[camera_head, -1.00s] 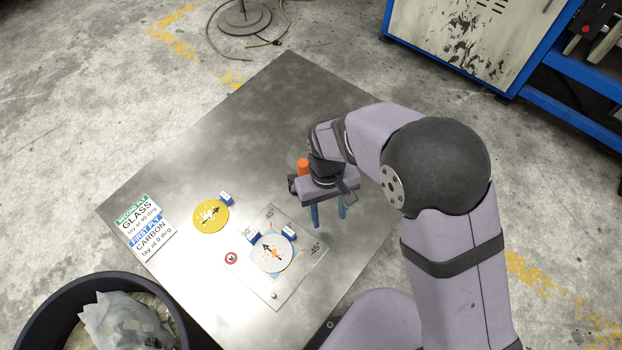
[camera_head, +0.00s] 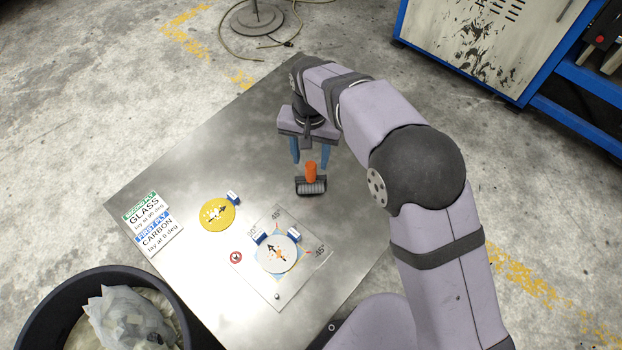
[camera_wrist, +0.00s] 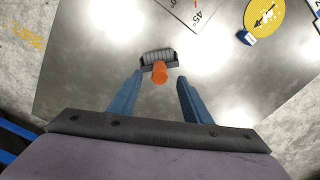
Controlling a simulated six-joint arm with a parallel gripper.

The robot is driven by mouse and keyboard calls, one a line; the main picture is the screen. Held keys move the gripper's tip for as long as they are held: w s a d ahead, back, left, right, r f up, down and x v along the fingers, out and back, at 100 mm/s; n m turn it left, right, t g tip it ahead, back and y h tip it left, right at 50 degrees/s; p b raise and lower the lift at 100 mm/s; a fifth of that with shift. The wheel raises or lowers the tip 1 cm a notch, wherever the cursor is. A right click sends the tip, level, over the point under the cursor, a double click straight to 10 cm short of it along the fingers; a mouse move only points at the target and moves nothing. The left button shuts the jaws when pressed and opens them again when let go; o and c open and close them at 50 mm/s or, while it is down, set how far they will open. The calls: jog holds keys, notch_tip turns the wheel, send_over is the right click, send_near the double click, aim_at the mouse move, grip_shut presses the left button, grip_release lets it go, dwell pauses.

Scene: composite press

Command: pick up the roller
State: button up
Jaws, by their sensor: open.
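The roller (camera_head: 311,187) has a ribbed dark grey drum and an upright orange handle (camera_head: 311,168). It stands on the metal table right of its middle. My gripper (camera_head: 309,157) is open and empty, with two blue fingers pointing down above and behind the roller in the head view. In the wrist view the roller (camera_wrist: 158,57) lies ahead of the fingertips, and its orange handle (camera_wrist: 159,72) shows between and just beyond the open fingers (camera_wrist: 157,73), nearer the left one. I see no contact.
On the metal table (camera_head: 190,160) lie a yellow disc (camera_head: 215,214), a white disc (camera_head: 277,254) on a marked angle plate, and a label sheet (camera_head: 152,222). A black bin (camera_head: 50,289) stands at the lower left. The table behind the roller is clear.

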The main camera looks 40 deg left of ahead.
aim_at(311, 165)
jog(key=shift+w+f+p, duration=0.1)
jog(key=shift+f+p, duration=0.9)
jog(key=shift+f, duration=2.1)
grip_shut()
